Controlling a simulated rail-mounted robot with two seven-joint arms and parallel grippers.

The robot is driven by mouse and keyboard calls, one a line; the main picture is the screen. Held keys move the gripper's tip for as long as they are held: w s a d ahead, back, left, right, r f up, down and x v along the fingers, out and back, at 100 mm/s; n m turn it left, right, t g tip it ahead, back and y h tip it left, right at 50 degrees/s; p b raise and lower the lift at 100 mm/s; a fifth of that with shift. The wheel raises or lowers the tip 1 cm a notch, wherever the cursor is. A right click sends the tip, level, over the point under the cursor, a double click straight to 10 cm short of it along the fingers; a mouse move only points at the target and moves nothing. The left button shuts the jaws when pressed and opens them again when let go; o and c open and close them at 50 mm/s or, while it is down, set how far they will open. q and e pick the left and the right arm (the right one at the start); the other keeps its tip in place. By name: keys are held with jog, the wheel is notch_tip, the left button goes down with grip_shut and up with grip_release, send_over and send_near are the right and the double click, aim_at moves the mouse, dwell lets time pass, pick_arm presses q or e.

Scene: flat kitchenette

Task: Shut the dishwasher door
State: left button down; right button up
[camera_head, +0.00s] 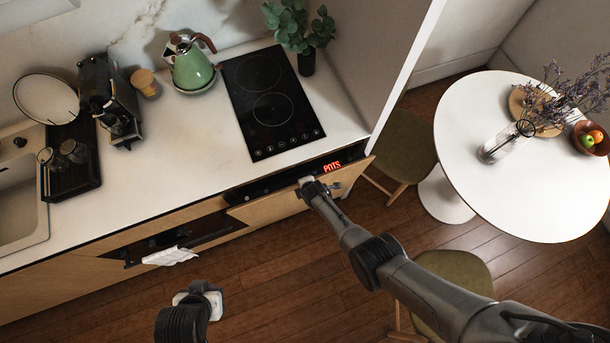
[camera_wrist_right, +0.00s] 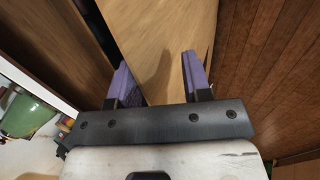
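The dishwasher door (camera_head: 285,198) is a light wood panel under the counter beneath the cooktop. It is partly open, its top edge tilted out from the dark control strip with a red lit display (camera_head: 331,167). My right gripper (camera_head: 312,184) is at the door's upper part, right of its middle. In the right wrist view the gripper (camera_wrist_right: 160,75) is open, its two purple-padded fingers apart with the wood panel (camera_wrist_right: 165,35) in front of and between them. Whether they touch it is unclear. My left gripper (camera_head: 200,294) is low over the floor, away from the door; its fingers are not clear.
A black oven front (camera_head: 190,238) with a white towel (camera_head: 170,257) is left of the door. A green kettle (camera_head: 192,68) and a cooktop (camera_head: 268,105) are on the counter. A round white table (camera_head: 480,120) and chairs (camera_head: 455,275) stand right. Wooden floor lies in front.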

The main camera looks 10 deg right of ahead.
jog(key=shift+w+r, duration=0.1)
jog(key=shift+r, duration=0.1)
jog(key=a+p+v, duration=0.1)
jog(key=p+v, duration=0.5)
jog(key=v, duration=0.7)
jog(key=shift+s+d+r+p, duration=0.25)
jog(key=shift+d+p, duration=0.15)
jog(key=shift+d, duration=0.05)
